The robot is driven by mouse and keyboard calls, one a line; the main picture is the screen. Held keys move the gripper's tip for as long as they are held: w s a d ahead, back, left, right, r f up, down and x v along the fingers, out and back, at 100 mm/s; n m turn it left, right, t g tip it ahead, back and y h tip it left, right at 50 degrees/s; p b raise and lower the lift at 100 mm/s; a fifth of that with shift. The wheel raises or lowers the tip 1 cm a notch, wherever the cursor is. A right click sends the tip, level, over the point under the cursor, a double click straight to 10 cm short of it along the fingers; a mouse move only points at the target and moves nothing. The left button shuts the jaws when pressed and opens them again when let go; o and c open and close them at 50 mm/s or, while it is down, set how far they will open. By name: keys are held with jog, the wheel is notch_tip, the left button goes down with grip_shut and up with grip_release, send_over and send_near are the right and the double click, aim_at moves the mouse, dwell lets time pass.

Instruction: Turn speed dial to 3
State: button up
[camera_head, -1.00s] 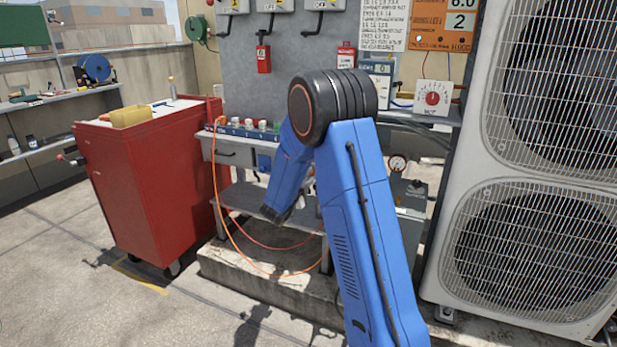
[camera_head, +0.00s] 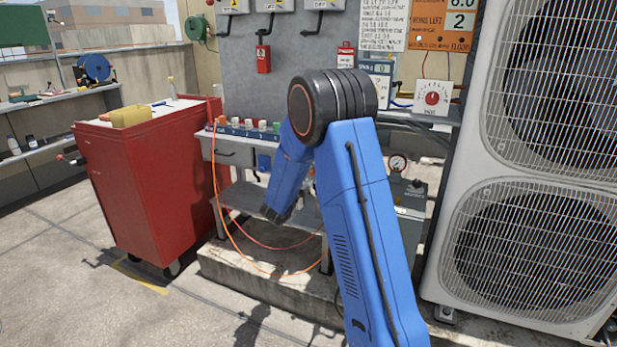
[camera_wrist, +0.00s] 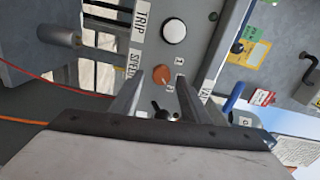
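In the wrist view, an orange knob (camera_wrist: 161,75) sits on a grey panel near a label that seems to read SPEED (camera_wrist: 133,63). Small number tags stand to its right; they are too small to read surely, and so is the dial's setting. My gripper (camera_wrist: 159,82) is open, with one finger on each side of the orange knob in the picture. I cannot tell whether the fingers touch it. A black lever-like part (camera_wrist: 163,114) shows between the fingers, nearer the palm.
A round white button (camera_wrist: 173,31) sits beside a TRIP label. In the head view, a white box with a red dial (camera_head: 432,99) stands on the right. A red cabinet (camera_head: 140,190) stands left of the bench, a large condenser (camera_head: 460,150) right. An orange hose (camera_head: 218,190) hangs in front.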

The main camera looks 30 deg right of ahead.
jog(key=v, duration=1.7)
jog(key=shift+s+a, duration=0.15)
jog(key=a+r+n+t+y, duration=0.3)
jog(key=a+r+n+y, duration=0.4)
jog(key=n+y, duration=0.25)
jog(key=s+a+r+n+g+y, duration=0.2)
jog(key=s+a+n+y, duration=0.4)
jog(key=s, duration=0.4)
jog(key=s+d+f+n+g, duration=0.1)
jog(key=s+n, duration=0.3)
jog(key=s, duration=0.6)
jog(key=s+d+f+n+g+h, duration=0.1)
jog(key=s+d+n+g, duration=0.1)
jog(key=s, duration=0.8)
jog(key=s+d+f+n+g, duration=0.2)
jog(key=s+n+g, duration=0.2)
jog(key=s, duration=0.7)
jog(key=shift+n, duration=0.95)
